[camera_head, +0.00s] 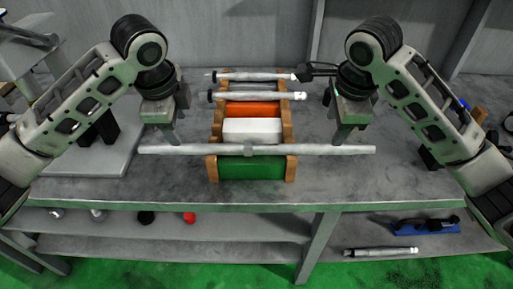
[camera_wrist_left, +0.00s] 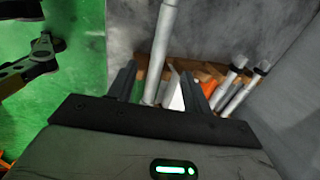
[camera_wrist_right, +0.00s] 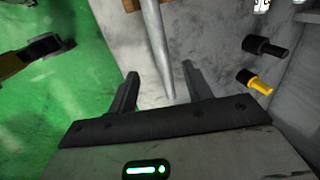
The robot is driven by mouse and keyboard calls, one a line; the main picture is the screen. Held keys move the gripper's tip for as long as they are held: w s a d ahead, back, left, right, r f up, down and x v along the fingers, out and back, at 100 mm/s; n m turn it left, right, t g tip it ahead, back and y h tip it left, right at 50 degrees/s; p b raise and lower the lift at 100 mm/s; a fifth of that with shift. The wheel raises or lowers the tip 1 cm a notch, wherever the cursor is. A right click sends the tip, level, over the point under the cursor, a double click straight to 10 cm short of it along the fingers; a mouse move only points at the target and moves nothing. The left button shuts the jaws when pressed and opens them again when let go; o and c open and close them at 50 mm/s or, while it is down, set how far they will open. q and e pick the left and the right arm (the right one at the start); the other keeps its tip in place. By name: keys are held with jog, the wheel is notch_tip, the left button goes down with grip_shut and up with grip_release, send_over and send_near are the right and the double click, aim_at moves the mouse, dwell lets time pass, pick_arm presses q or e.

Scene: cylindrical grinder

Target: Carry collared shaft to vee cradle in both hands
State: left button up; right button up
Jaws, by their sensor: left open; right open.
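The collared shaft (camera_head: 310,149) is a long grey rod with a thicker collar at its middle. It lies level across a wooden-sided cradle (camera_head: 291,170), between its white and green sections, both ends overhanging. I cannot tell how deep it sits. My left gripper (camera_head: 174,143) is open over the shaft's left part; in the left wrist view the shaft (camera_wrist_left: 163,45) runs between the fingers (camera_wrist_left: 158,85). My right gripper (camera_head: 342,141) is open over its right part; in the right wrist view the shaft (camera_wrist_right: 155,30) passes between the fingers (camera_wrist_right: 162,88).
Two other shafts (camera_head: 255,77) (camera_head: 255,96) lie across the back of the cradle, behind the orange section (camera_head: 252,110). A grey plate (camera_head: 85,150) is at left on the bench. The bench front (camera_head: 385,185) is clear. A lower shelf holds another shaft (camera_head: 380,253).

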aim_at(187, 146)
pick_arm(q)
jog(key=x, duration=0.9)
jog(key=shift+f, duration=0.2)
pick_arm(e)
jog(key=x, duration=0.9)
jog(key=shift+f, duration=0.15)
pick_arm(q)
grip_shut()
pick_arm(e)
grip_shut()
pick_arm(q)
jog(key=shift+w, duration=0.1)
jog(key=shift+w+d+r, duration=0.1)
jog(key=shift+r, duration=0.3)
pick_arm(e)
jog(key=shift+w+r, duration=0.2)
jog(key=shift+r, duration=0.2)
